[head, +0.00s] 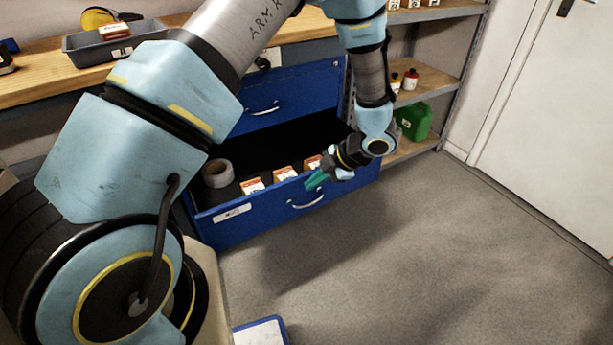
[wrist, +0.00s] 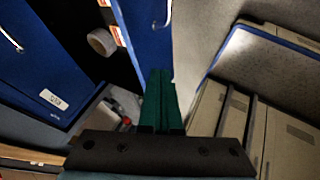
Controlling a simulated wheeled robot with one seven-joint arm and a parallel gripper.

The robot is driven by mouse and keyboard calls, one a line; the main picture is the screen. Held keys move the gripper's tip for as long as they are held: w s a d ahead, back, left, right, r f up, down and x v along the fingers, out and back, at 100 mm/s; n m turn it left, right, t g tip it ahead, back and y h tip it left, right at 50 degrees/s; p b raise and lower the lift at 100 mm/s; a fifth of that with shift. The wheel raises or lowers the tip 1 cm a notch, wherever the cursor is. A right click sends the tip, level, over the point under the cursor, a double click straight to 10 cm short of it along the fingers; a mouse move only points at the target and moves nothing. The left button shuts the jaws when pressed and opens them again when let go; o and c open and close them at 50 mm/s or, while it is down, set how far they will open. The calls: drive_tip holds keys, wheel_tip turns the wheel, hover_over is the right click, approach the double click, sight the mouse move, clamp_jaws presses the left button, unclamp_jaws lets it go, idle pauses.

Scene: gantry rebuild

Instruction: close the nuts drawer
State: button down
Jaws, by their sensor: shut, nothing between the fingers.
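A blue drawer (head: 255,220) stands pulled open below a shut blue drawer (head: 290,97) in the workbench. Its front has a curved metal handle (head: 306,199) and a white label (head: 232,212) too small to read. Its front panel (wrist: 147,35) also shows in the wrist view. Inside are a tape roll (head: 217,173) and orange-and-white boxes (head: 252,186). My gripper (head: 316,180) has green fingers, shut and empty, at the drawer front's upper edge above the handle. In the wrist view the fingers (wrist: 160,95) point at the front panel; whether they touch it I cannot tell.
A grey tray (head: 115,42) sits on the wooden bench top (head: 40,80). Shelves at right hold small bottles (head: 410,79) and a green canister (head: 415,121). A blue-edged white object (head: 260,333) lies low near my base. The floor (head: 400,260) before the drawer is clear.

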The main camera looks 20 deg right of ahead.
sight(283, 191)
drive_tip(key=shift+w+a+f+p, duration=0.2)
drive_tip(key=shift+w+a+f, duration=0.45)
drive_tip(key=shift+w+f, duration=0.4)
drive_tip(key=shift+w+a+f+p, duration=0.2)
drive_tip(key=shift+w+a+f, duration=0.55)
drive_tip(key=shift+w, duration=0.45)
drive_tip(key=shift+w+a+f+p, duration=0.2)
drive_tip(key=shift+w+a+f, duration=0.35)
drive_tip(key=shift+w+f, duration=0.5)
drive_tip(key=shift+w, duration=0.15)
drive_tip(key=w+a, duration=0.2)
drive_tip(key=w, duration=1)
drive_tip(key=w+a+b, duration=0.1)
drive_tip(key=w+a, duration=0.1)
drive_tip(key=w, duration=1.1)
drive_tip(key=shift+a+b, duration=0.3)
drive_tip(key=shift+a, duration=0.1)
